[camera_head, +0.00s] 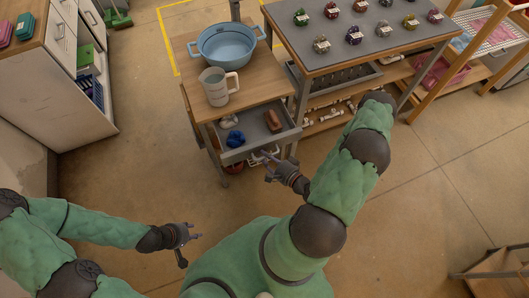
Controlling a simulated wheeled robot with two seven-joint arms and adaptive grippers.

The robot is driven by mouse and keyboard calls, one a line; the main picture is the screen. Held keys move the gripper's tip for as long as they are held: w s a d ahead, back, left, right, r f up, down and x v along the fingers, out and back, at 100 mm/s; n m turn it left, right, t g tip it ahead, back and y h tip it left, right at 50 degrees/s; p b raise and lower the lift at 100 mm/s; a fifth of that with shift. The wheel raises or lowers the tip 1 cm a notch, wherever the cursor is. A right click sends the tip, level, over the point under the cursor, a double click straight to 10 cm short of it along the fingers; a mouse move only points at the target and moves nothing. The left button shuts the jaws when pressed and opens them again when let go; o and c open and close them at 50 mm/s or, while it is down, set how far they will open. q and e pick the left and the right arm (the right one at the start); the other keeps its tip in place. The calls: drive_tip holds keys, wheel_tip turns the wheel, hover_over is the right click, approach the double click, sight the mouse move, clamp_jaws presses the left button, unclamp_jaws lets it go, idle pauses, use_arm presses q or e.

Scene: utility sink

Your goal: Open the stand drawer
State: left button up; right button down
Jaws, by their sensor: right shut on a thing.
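The stand (205,118) is a small wooden-topped cart. Its grey drawer (284,137) is pulled out toward me, showing a blue crumpled item (235,138) and a brown block-like item (273,121) inside. My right gripper (267,163) is at the drawer's front and shut on the drawer handle (257,157); the fingers partly hide the grip. My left gripper (194,247) hangs open and empty over the floor, well apart from the stand.
A blue basin (227,45) and a measuring jug (216,88) stand on the stand's top. A grey-topped workbench (370,57) with several small items is just right of the stand. White cabinets (50,85) stand at the left. The floor in front is clear.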

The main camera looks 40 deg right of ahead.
drive_tip(key=c, duration=1.4)
unclamp_jaws()
drive_tip(key=shift+s, duration=0.15)
drive_tip(key=shift+v, duration=5.85)
drive_tip(key=shift+d, duration=0.1)
drive_tip(key=w+a+f+n+g+y, duration=0.3)
drive_tip(key=w+a+f+n+g, duration=0.4)
drive_tip(key=w+a+f+g, duration=0.15)
drive_tip(key=s+a+n+g, duration=0.1)
drive_tip(key=a+n+g, duration=0.1)
drive_tip(key=a, duration=0.2)
drive_tip(key=s+a+n+g+h, duration=0.1)
drive_tip(key=a+n+g, duration=0.1)
drive_tip(key=a+n, duration=0.1)
drive_tip(key=s+a+n+g, duration=0.1)
drive_tip(key=a+n+g, duration=0.1)
drive_tip(key=a, duration=0.2)
drive_tip(key=shift+s+a+r+n+g, duration=0.25)
drive_tip(key=shift+s+a+n+g, duration=0.05)
drive_tip(key=shift+a+g, duration=0.05)
